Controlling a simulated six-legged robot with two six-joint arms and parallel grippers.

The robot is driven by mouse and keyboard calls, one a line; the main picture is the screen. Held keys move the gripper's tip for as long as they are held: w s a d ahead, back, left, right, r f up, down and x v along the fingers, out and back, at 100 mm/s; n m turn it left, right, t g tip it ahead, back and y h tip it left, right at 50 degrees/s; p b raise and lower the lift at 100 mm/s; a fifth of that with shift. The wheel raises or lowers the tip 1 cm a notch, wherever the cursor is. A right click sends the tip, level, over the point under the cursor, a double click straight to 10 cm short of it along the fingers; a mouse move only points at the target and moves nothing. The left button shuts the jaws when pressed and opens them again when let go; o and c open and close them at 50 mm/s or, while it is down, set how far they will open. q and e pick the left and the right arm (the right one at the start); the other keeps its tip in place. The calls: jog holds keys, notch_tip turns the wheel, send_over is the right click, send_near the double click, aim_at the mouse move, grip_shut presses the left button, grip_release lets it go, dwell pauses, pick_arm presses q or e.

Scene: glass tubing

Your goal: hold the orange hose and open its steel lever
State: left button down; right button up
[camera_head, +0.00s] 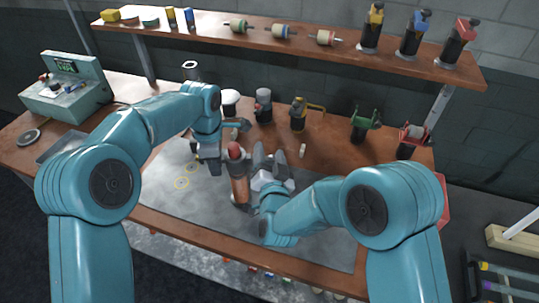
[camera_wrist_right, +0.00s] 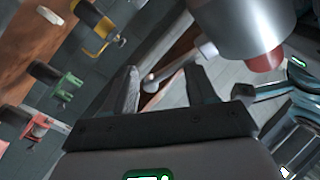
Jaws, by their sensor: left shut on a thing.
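The orange hose (camera_head: 240,190) stands upright over the grey mat, with a reddish end (camera_head: 235,150) at its top. My left gripper (camera_head: 226,158) is shut on it near the top; the exact contact is partly hidden. My right gripper (camera_head: 268,160) is just right of the hose, open. In the right wrist view its two fingers (camera_wrist_right: 166,88) stand apart. A grey rod with a pale rounded end (camera_wrist_right: 207,50) shows between and beyond them; I cannot tell whether it is the steel lever. A steel cylinder (camera_wrist_right: 240,20) with a red tip (camera_wrist_right: 266,60) is close by.
Black holders with yellow (camera_head: 298,115), green (camera_head: 362,124) and red (camera_head: 411,140) parts stand along the back of the wooden table. A shelf (camera_head: 200,24) with coloured pieces runs above. A teal control box (camera_head: 65,90) is at left.

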jog(key=shift+s, duration=0.1)
grip_shut()
jog(key=c, duration=0.9)
grip_release()
jog(key=n, duration=0.2)
jog(key=r+n, duration=0.1)
jog(key=shift+a+n, duration=0.25)
jog(key=shift+n, duration=0.05)
jog(key=shift+c, duration=0.2)
jog(key=shift+s, duration=0.1)
jog(key=o, duration=0.8)
jog(key=shift+c, duration=0.2)
jog(key=o, duration=0.3)
jog(key=shift+r, duration=0.15)
